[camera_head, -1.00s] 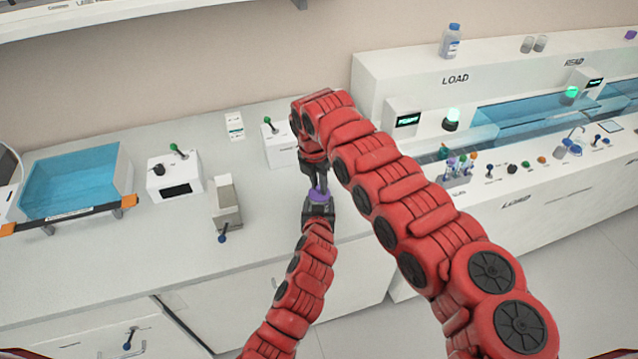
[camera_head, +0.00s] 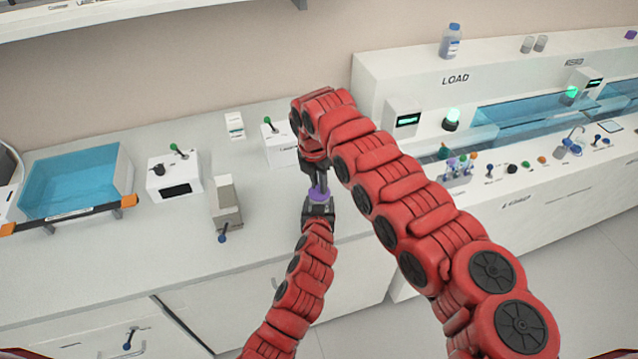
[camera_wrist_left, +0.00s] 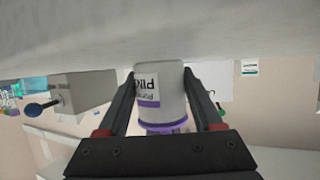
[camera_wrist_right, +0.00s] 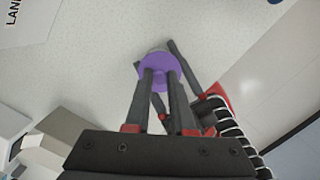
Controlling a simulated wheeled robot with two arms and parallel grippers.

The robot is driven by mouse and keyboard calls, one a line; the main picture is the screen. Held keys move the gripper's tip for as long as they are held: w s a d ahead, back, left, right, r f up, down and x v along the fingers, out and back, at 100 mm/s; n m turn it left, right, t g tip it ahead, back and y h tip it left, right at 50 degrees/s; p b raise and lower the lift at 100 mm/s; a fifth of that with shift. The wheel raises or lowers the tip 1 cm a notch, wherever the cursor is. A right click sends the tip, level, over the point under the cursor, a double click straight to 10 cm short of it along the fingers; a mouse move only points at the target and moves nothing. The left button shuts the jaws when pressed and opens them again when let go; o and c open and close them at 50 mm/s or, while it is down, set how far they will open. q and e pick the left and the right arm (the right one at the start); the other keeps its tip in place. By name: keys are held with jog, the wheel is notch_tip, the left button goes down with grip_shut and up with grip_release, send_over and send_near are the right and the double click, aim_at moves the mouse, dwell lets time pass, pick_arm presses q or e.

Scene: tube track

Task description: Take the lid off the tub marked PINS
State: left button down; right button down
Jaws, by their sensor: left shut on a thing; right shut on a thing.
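The white tub (camera_wrist_left: 172,85) with the PINS label shows upside down in the left wrist view. Its purple lid (camera_wrist_left: 165,125) sits against its rim. My left gripper (camera_head: 318,209) is shut around the tub's sides, one finger on each side. My right gripper (camera_head: 318,170) is above it, pointing down, its fingers shut on the middle of the lid. In the right wrist view the round purple lid (camera_wrist_right: 158,72) lies at the fingertips and hides most of the tub. In the head view only a little purple (camera_head: 319,193) shows between the two grippers.
On the counter (camera_head: 110,225) left of the arms stand a grey-white block device (camera_head: 226,207), a white box with a green-topped lever (camera_head: 174,175) and a blue tank (camera_head: 75,182). Another lever box (camera_head: 280,150) is close behind the right gripper. The LOAD machine (camera_head: 440,95) stands at right.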

jog(key=shift+r, duration=0.95)
jog(key=shift+r, duration=0.1)
jog(key=shift+r, duration=1.95)
pick_arm(q)
grip_release()
